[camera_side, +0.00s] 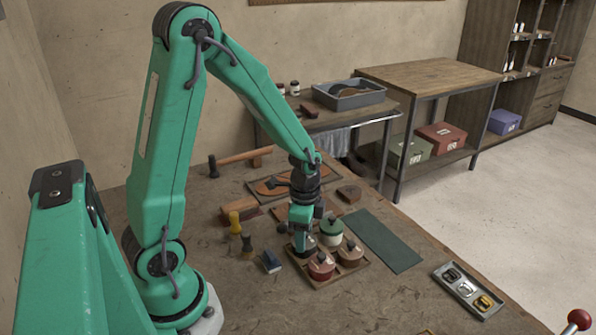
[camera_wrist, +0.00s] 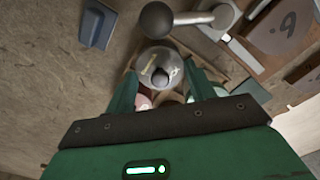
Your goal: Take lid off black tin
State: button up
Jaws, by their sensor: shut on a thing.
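My gripper (camera_side: 302,240) points down at the back left of a shallow wooden tray (camera_side: 349,278). In the wrist view its two green fingers (camera_wrist: 160,78) stand on either side of a round, grey-looking top with a small dark round knob (camera_wrist: 161,77). I take this for the black tin's lid, and the fingers are shut on it. In the side view the gripper hides most of the black tin, so I cannot tell whether the lid is seated or lifted. A red-lidded tin (camera_side: 321,266), a brown-lidded tin (camera_side: 350,253) and a green-lidded tin (camera_side: 331,230) stand close by.
A blue block (camera_side: 271,262) lies left of the tray, near yellow-handled (camera_side: 235,222) and dark-handled tools. A green mat (camera_side: 376,240) lies flat to the right. A tray of buckles (camera_side: 468,290) is farther right.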

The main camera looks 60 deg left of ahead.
dwell(0.3)
jog(key=shift+r, duration=0.3)
grip_shut()
jog(key=shift+r, duration=0.55)
jog(key=r, duration=0.2)
jog(key=shift+s+d+r, duration=0.1)
jog(key=shift+d+r, duration=0.2)
jog(key=shift+r, duration=0.1)
jog(key=s+d+r, duration=0.4)
jog(key=d+r, duration=0.2)
jog(key=d, duration=0.4)
jog(key=shift+d+r, duration=0.15)
jog(key=shift+r, duration=0.1)
